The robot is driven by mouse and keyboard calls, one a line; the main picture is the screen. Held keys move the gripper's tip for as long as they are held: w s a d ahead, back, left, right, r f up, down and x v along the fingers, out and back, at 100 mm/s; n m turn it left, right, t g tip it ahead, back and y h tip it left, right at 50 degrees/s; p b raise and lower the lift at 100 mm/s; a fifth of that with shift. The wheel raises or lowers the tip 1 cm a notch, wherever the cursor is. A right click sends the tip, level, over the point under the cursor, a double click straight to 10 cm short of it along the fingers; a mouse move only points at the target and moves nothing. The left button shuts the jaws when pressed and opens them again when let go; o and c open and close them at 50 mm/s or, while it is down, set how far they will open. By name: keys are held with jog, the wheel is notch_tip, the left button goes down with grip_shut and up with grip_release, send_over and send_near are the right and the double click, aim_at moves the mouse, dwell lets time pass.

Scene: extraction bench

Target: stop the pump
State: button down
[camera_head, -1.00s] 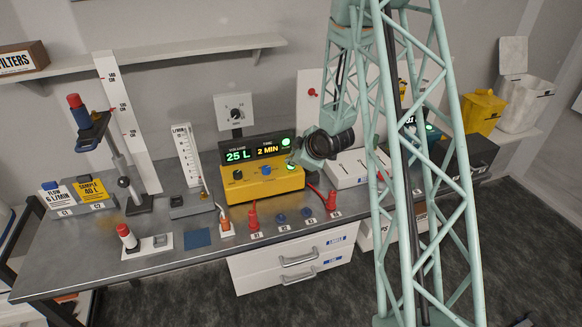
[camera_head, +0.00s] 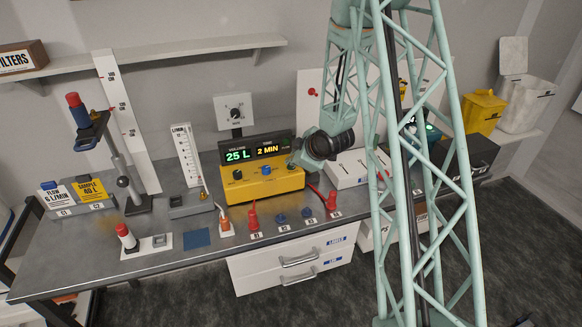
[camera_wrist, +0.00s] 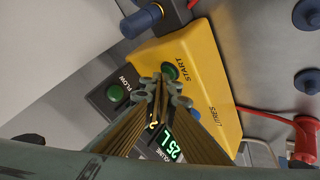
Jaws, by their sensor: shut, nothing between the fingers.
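The yellow pump (camera_head: 262,190) stands on the bench. Its display (camera_head: 253,151) reads 25 L and 2 MIN. In the wrist view, the green START button (camera_wrist: 170,71) is on the yellow top face. The round green FLOW lamp (camera_wrist: 117,92) on the dark panel looks unlit. My gripper (camera_head: 293,162) is at the right end of the pump. In the wrist view, my gripper (camera_wrist: 162,88) is shut and empty, its tips right at the START button. I cannot tell whether they touch it.
A flow tube (camera_head: 187,160) stands left of the pump. Red and blue fittings (camera_head: 253,220) line the front of the bench, with a red hose at the pump's right. A white box (camera_head: 352,168) is right of my gripper. A dial (camera_head: 235,113) is behind the pump.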

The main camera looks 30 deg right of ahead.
dwell(0.7)
jog(key=shift+r, duration=0.75)
jog(key=shift+r, duration=0.1)
jog(key=shift+r+p, duration=1.2)
jog(key=shift+r, duration=1.25)
